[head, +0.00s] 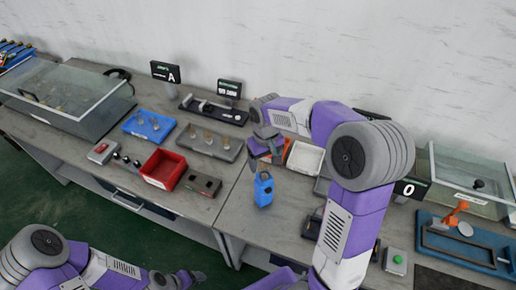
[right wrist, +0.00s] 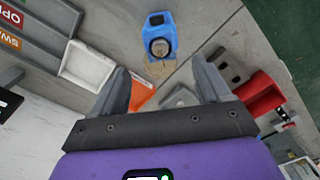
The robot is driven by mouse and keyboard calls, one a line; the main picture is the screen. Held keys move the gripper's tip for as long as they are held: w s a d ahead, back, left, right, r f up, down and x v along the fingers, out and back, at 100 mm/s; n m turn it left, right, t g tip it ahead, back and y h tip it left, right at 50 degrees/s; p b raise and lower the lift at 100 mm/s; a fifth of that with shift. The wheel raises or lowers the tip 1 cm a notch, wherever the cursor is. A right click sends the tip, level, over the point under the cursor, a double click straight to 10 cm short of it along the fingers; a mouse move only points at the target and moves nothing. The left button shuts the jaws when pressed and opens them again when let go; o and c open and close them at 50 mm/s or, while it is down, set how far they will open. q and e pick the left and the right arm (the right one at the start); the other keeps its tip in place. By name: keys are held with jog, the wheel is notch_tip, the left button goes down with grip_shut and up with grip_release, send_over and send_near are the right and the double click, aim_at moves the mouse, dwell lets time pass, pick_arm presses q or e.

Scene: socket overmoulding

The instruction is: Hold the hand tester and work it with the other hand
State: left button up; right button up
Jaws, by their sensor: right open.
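The hand tester (head: 263,188) is a small blue device with a dark round window. It stands on the grey bench, near the seam between two bench tops. My right gripper (head: 268,152) is just behind and above it in the head view, with its arm reaching in from the right. In the right wrist view the tester (right wrist: 158,22) lies beyond the two spread fingertips (right wrist: 158,85), apart from them. My right gripper is open and empty.
A red bin (head: 163,170), a blue tray (head: 148,127) and a grey block with holes (head: 202,184) stand left of the tester. A white bin (head: 305,158) is behind it, partly hidden by my right arm. The bench in front of the tester is bare.

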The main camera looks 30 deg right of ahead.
aim_at(264, 174)
notch_tip(264, 174, down, 8)
jog(key=shift+r+b, duration=0.2)
jog(key=shift+b, duration=0.3)
pick_arm(q)
jog(key=shift+f, duration=0.65)
jog(key=shift+s, duration=0.1)
pick_arm(e)
jog(key=c, duration=1.3)
jog(key=o, duration=0.5)
jog(key=c, duration=0.3)
pick_arm(q)
grip_shut()
dwell(1.5)
